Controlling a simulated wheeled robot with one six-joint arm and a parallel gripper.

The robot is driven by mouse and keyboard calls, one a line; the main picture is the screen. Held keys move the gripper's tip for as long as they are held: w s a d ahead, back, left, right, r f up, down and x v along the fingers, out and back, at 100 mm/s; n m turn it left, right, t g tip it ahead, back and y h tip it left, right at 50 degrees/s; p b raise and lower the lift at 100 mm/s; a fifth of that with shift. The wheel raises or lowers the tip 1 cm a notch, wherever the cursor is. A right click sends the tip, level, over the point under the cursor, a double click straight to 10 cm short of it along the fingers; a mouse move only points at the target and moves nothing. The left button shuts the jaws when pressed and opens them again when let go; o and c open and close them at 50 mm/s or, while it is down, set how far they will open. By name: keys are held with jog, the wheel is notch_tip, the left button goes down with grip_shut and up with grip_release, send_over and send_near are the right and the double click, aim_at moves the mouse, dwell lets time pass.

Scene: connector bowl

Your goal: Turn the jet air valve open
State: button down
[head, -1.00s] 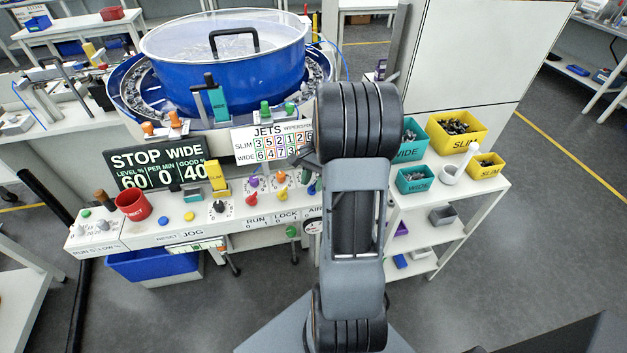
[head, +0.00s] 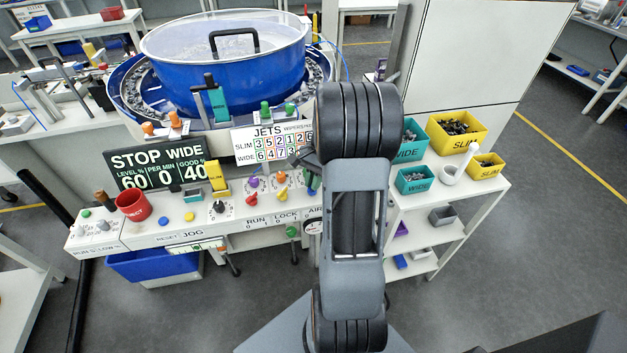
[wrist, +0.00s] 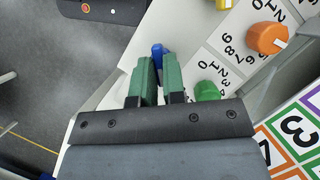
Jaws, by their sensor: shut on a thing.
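The jet air valve's blue handle (wrist: 157,48) shows in the wrist view between the far ends of my green fingers. My gripper (wrist: 157,72) is shut on this blue handle. The fingers cover most of it, so its angle and any open or shut mark cannot be read. In the head view my gripper (head: 312,182) shows only in part at the right end of the control panel, above the AIR label (head: 315,211). My own arm hides the rest of that spot.
A green knob (wrist: 207,91) sits close to the right finger, with an orange knob (wrist: 267,38) farther right. Purple (head: 253,183) and yellow (head: 283,195) knobs stand left of my gripper. The JETS board (head: 270,140) stands behind. Part bins (head: 415,182) stand to the right.

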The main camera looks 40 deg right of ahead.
jog(key=m, duration=0.2)
jog(key=m+t+p, duration=0.1)
jog(key=m, duration=0.1)
jog(key=shift+s+r+t+p, duration=0.1)
jog(key=shift+s+t+p, duration=0.05)
jog(key=shift+t+p, duration=0.15)
jog(key=m+t, duration=0.1)
jog(key=m, duration=0.1)
jog(key=m+p, duration=0.1)
jog(key=m, duration=0.1)
jog(key=shift+s+m+t+p, duration=0.1)
jog(key=shift+m+t+p, duration=0.2)
jog(key=shift+m+t, duration=0.1)
jog(key=m+t+h+p, duration=0.1)
jog(key=m+p, duration=0.1)
jog(key=m, duration=0.2)
jog(key=shift+s+a, duration=0.1)
jog(key=shift+a+m+t+h+p, duration=0.1)
jog(key=shift+m+t+h+p, duration=0.35)
jog(key=shift+m, duration=0.75)
jog(key=shift+m+t+h+p, duration=0.3)
jog(key=shift+m+p, duration=0.2)
jog(key=shift+m, duration=0.7)
jog(key=c, duration=1.2)
grip_release()
jog(key=shift+s, duration=0.1)
jog(key=p+v, duration=0.2)
jog(key=v, duration=1.1)
jog(key=shift+r+p, duration=0.35)
jog(key=shift+p, duration=0.05)
